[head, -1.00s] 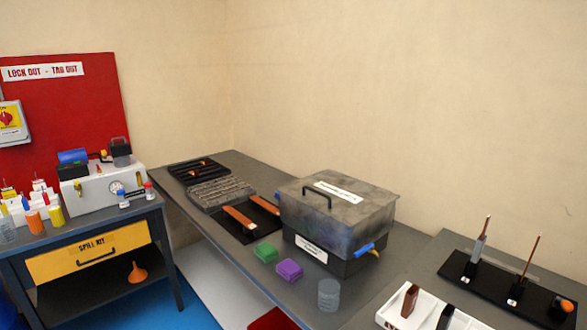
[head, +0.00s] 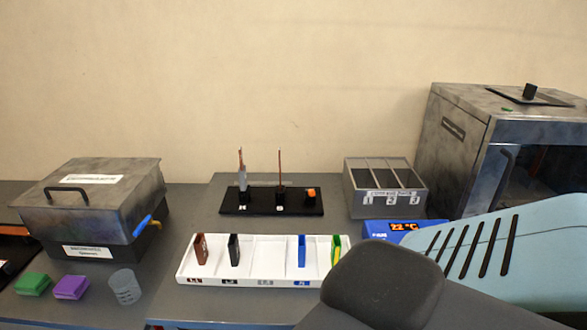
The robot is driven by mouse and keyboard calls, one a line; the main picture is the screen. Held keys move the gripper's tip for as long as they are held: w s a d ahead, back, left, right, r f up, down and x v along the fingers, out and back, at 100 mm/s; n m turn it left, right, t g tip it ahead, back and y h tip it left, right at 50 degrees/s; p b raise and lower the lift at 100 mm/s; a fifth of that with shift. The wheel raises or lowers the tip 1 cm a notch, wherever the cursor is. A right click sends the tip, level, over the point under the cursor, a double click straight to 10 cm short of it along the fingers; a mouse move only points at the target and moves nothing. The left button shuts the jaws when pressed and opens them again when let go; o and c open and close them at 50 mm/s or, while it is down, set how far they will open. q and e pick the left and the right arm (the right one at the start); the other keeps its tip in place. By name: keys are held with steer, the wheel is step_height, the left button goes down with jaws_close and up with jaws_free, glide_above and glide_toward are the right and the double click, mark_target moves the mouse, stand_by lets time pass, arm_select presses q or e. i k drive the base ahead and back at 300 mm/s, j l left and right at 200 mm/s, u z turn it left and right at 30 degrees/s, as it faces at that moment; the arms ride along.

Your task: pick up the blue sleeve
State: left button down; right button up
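The blue sleeve (head: 302,250) stands upright in a compartment of the white tray (head: 217,271), right of the tray's middle. A brown sleeve (head: 201,249) and a black sleeve (head: 234,249) stand in the left compartments. A green-yellow sleeve (head: 336,249) stands at the right end. One compartment between the black and blue sleeves looks empty. My arm covers the lower right of the view and hides the tray's right end. Neither gripper shows.
A black stand (head: 262,204) with upright rods is behind the tray. A grey numbered bin (head: 384,186) and a large oven-like box (head: 503,145) stand to the right. A lidded grey box (head: 92,200), green and purple blocks (head: 71,288) and a clear cup (head: 125,287) are at left.

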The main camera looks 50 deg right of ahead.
mark_target(302, 237)
steer(key=k+l+z, duration=0.1)
steer(key=l+z, duration=0.15)
steer(key=z, duration=0.15)
steer(key=k+l+z, duration=0.1)
steer(key=l+z, duration=0.4)
steer(key=z, duration=0.25)
